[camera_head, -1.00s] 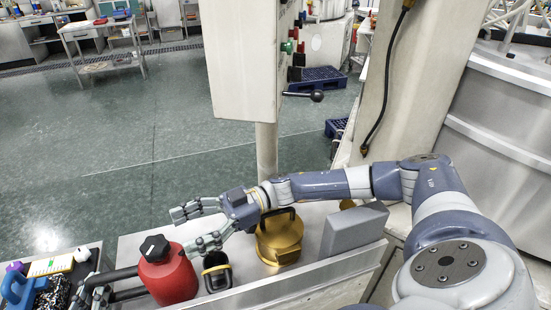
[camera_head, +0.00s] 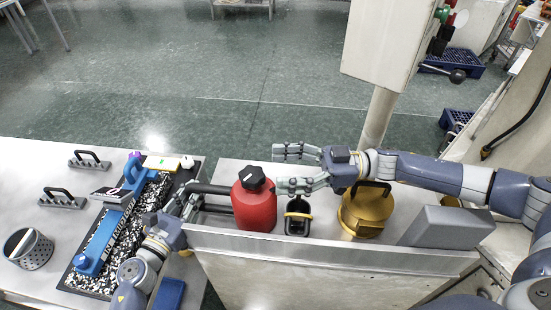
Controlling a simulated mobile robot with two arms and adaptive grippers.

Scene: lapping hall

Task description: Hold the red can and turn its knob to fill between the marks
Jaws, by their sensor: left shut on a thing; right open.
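The red can (camera_head: 255,208) stands upright on the metal bench, with a black knob (camera_head: 252,179) on top. Two dark bars (camera_head: 212,188) reach from its left side towards my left gripper (camera_head: 190,204). That gripper is shut at their left end, on what looks like the can's handle; the exact grip is partly hidden. My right gripper (camera_head: 282,168) is open and empty, just right of the knob. Its fingers point left, and it appears not to touch the knob. The fill marks cannot be made out.
Right of the can stand a black holder with a yellow rim (camera_head: 298,205), a gold lidded pot (camera_head: 366,215) and a grey block (camera_head: 447,227). A grey column (camera_head: 378,120) rises behind. Left are a speckled tray with blue tools (camera_head: 118,232) and a perforated cup (camera_head: 30,252).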

